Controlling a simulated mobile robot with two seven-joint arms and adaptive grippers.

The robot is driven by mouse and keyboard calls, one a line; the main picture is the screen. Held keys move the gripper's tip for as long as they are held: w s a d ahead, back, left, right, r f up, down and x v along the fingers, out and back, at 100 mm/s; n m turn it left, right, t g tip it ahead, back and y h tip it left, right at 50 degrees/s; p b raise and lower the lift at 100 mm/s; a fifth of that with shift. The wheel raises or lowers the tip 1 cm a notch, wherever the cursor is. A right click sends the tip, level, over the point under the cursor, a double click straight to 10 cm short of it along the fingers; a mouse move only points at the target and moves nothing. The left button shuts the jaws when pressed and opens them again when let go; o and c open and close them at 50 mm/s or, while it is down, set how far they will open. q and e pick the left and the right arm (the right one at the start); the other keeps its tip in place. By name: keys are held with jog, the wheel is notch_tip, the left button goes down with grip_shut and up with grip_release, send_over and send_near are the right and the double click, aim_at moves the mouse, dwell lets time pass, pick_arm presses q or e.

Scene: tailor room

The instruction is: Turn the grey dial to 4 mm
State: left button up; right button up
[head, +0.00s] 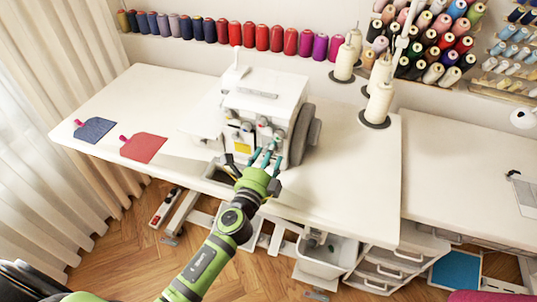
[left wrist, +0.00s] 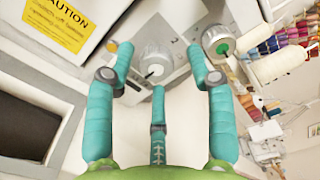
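The white sewing machine (head: 262,95) stands on the white table. In the left wrist view, a pale grey dial (left wrist: 152,66) with a dark mark sits on its panel. My left gripper (head: 264,160) is at the machine's front. Its three teal fingers are spread (left wrist: 158,66) around the first dial's outline in the wrist view, with nothing held. Contact with the dial cannot be told. My right gripper is not in view.
A yellow caution label (left wrist: 62,22) is on the machine. White thread cones (head: 380,100) stand behind it to the right. A blue (head: 95,129) and a red fabric piece (head: 143,147) lie on the left of the table (head: 345,185).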

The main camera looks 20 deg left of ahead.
pick_arm(q)
jog(key=s, duration=0.7)
jog(key=shift+s+a, duration=0.15)
jog(key=shift+s, duration=0.15)
